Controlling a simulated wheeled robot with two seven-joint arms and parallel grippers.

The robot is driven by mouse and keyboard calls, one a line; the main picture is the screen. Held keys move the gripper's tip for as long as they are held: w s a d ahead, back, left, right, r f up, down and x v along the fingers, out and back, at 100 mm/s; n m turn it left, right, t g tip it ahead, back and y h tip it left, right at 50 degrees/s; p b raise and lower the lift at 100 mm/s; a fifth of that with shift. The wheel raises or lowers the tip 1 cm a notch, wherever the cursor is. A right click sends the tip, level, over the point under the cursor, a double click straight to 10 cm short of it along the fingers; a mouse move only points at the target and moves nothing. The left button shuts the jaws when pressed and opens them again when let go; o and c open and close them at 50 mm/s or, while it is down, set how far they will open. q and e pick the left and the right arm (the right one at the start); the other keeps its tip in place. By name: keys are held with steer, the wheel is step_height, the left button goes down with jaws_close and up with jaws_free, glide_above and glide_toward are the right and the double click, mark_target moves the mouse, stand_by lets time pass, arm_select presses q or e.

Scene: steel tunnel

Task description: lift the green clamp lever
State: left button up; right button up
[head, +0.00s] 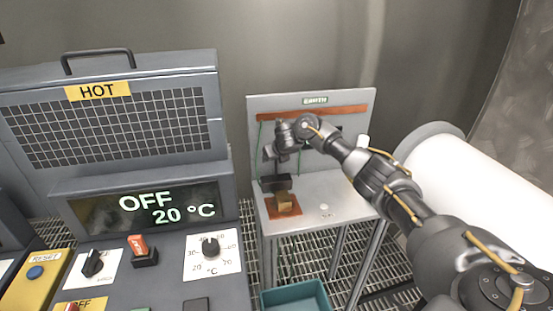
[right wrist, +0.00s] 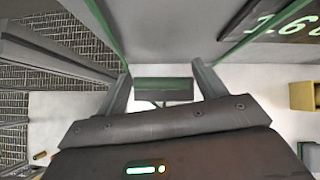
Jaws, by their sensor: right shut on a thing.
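The green clamp lever (right wrist: 163,84) shows in the right wrist view as a short green bar between my fingertips. My right gripper (right wrist: 162,78) is shut on it, with one finger on each side. In the head view my right arm reaches in from the right over a small grey bench, and the right gripper (head: 270,153) is near the bench's back panel. The lever cannot be made out there, and the fingertips are too small and dark to see clearly. My left gripper is not in view.
The grey bench (head: 335,188) has an EARTH sign (head: 315,100), a copper-coloured bar (head: 345,111) and a brass block (head: 289,204) on an orange mat. Left stands a heater console (head: 110,110) reading OFF, 20 °C. A teal bin (head: 296,298) is below; a white cylinder (head: 465,180) lies right.

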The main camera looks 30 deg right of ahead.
steer(key=shift+w+r, duration=0.1)
steer(key=shift+r, duration=0.1)
steer(key=o, duration=1.1)
steer(key=shift+o, duration=1)
steer(key=shift+f, duration=0.15)
steer(key=v, duration=1.1)
steer(key=shift+p, duration=0.45)
steer(key=shift+f, duration=0.1)
